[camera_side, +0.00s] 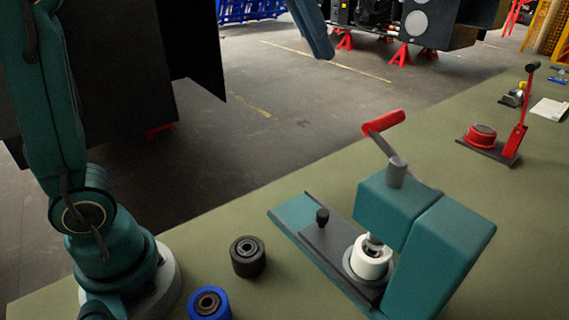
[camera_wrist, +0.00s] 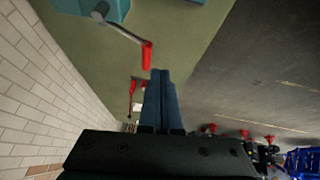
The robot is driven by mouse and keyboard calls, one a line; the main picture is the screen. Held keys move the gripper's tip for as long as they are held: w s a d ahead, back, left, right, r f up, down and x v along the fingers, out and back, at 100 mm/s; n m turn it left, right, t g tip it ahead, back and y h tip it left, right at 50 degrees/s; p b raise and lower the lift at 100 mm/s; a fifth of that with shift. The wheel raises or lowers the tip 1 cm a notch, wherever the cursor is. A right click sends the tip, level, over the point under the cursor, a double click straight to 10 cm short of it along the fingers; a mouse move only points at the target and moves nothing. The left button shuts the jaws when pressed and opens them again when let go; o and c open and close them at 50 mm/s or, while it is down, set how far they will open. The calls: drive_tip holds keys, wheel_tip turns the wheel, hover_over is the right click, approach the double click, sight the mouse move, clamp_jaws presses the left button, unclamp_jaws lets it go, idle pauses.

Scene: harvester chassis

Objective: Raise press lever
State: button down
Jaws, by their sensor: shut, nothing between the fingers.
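The teal press (camera_side: 400,205) stands on the green bench in the side view. Its lever has a red handle (camera_side: 383,123) on a grey arm, which slopes up and left from the top of the press head. In the wrist view the red handle (camera_wrist: 147,56) lies just beyond my fingertips. My gripper (camera_wrist: 157,72) has its blue fingers together, with nothing between them. In the side view the blue fingers (camera_side: 317,38) show at the top edge, above and left of the handle and apart from it. A white roller (camera_side: 368,262) sits under the press ram.
A black roller (camera_side: 248,256) and a blue roller (camera_side: 209,303) stand on the bench left of the press. A smaller red lever tool (camera_side: 498,140) stands farther back on the right. The bench between the two tools is clear. A brick wall (camera_wrist: 35,90) shows in the wrist view.

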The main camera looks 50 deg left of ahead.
sight(379, 142)
drive_tip(key=s+a+f+y, duration=0.1)
drive_tip(key=s+a+f, duration=0.2)
drive_tip(key=s+f, duration=1.3)
drive_tip(key=s+a+f+m+g+y, duration=0.1)
drive_tip(key=a+f+m+g+y, duration=0.25)
drive_tip(key=a+m+y, duration=0.2)
drive_tip(key=s+a+f+m+g+y, duration=0.2)
drive_tip(key=a+m+g+y, duration=0.25)
drive_tip(key=a, duration=0.25)
drive_tip(key=w+d+r+m+t+y, duration=0.1)
drive_tip(key=w+r+m+t+y, duration=0.45)
drive_tip(key=w+m+t, duration=0.65)
drive_tip(key=w+d+f+m+t+h, duration=0.2)
drive_tip(key=w+d+m+t+h, duration=0.25)
drive_tip(key=d+m+h, duration=0.45)
drive_tip(key=w+d+f+m+t+h, duration=0.1)
drive_tip(key=w+d+m+t+h, duration=0.4)
drive_tip(key=d, duration=0.5)
drive_tip(key=shift+t+h, duration=0.55)
drive_tip(key=x, duration=0.8)
drive_tip(key=shift+w+r, duration=0.2)
drive_tip(key=shift+r, duration=0.1)
